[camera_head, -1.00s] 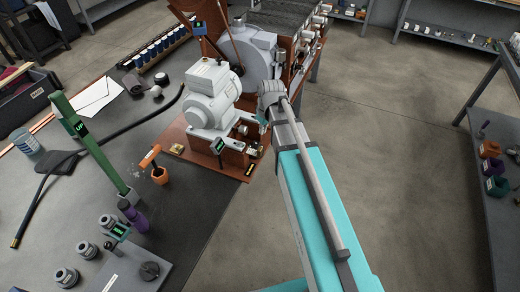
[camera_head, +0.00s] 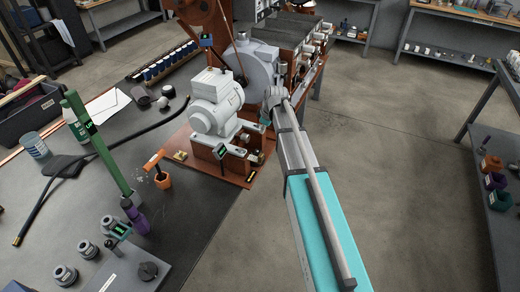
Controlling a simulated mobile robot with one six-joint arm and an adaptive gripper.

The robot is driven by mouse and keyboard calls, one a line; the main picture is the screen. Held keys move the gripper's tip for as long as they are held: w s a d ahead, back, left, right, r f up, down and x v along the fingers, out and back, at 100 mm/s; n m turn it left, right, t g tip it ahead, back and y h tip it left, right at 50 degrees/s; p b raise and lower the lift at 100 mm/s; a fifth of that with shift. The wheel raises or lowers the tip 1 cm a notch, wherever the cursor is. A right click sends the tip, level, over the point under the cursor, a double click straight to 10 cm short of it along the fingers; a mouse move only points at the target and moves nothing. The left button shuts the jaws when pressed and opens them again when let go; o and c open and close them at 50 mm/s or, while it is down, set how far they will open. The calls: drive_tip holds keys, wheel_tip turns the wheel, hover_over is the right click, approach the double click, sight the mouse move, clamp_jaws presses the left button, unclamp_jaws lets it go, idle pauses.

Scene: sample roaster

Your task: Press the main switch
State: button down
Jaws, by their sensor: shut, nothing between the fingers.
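The sample roaster, with a white motor (camera_head: 215,103) and a round grey drum housing (camera_head: 253,65), stands on a reddish-brown base board (camera_head: 192,145) at the bench edge. Small brown blocks and metal fittings (camera_head: 240,153) sit at the near right of the board, beside a small green-lit display (camera_head: 220,152). I cannot tell which small part is the main switch. My arm reaches up from the lower right. My gripper (camera_head: 266,117) is small, partly hidden by its own wrist, and shut and empty just right of the motor. Whether it touches anything is unclear.
Grey round parts (camera_head: 88,250) stand near the front. Open floor (camera_head: 400,150) lies to the right, before a shelf (camera_head: 490,150).

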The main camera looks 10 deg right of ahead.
drive_tip(key=shift+f, duration=0.15)
drive_tip(key=b, duration=1)
hover_over(257, 152)
drive_tip(key=s, duration=0.1)
wheel_tip(257, 152, down, 10)
drive_tip(key=shift+s+r, duration=0.1)
drive_tip(key=shift+w+d+f+b, duration=0.15)
drive_tip(key=shift+f+b, duration=0.7)
drive_tip(key=shift+b, duration=0.05)
drive_tip(key=shift+w+d+f+b, duration=0.1)
drive_tip(key=shift+w+f+b, duration=0.05)
drive_tip(key=shift+f+b, duration=0.7)
